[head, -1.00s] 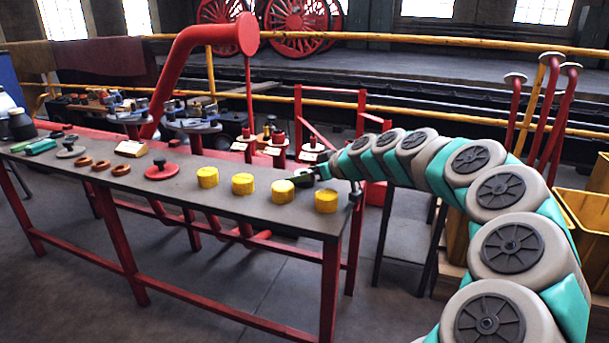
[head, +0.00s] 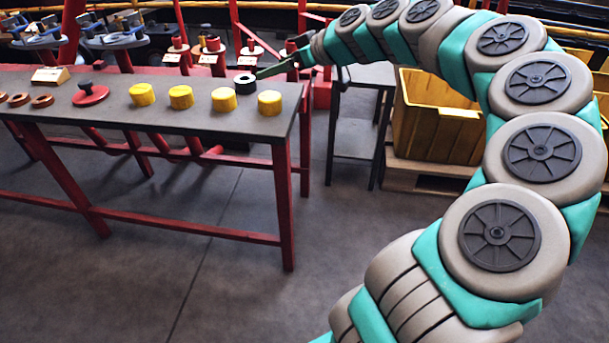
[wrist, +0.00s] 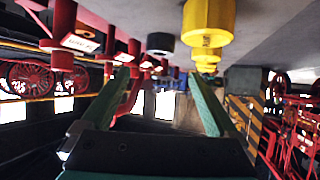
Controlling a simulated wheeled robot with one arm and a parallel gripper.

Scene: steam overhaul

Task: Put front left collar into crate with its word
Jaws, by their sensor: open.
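Several yellow round pieces (head: 181,97) stand in a row along the near edge of the grey workbench (head: 110,118). A black ring-shaped piece with a pale top (head: 245,84) stands just behind them, near the bench's right end. In the wrist view, tilted with the bench along the top, are the black piece (wrist: 160,44) and a yellow piece (wrist: 207,22). My gripper (head: 280,69) is just right of the black piece, apart from it. The gripper's green fingers (wrist: 160,82) are spread with nothing between them. I cannot tell which piece is the front left collar.
A yellow crate (head: 435,122) stands on a pallet at right; I can read no word on it. A dark side table (head: 362,80) stands between bench and crate. Reddish-brown rings (head: 42,101), a red knobbed disc (head: 90,95) and a wooden block (head: 50,75) lie on the bench. Floor in front is clear.

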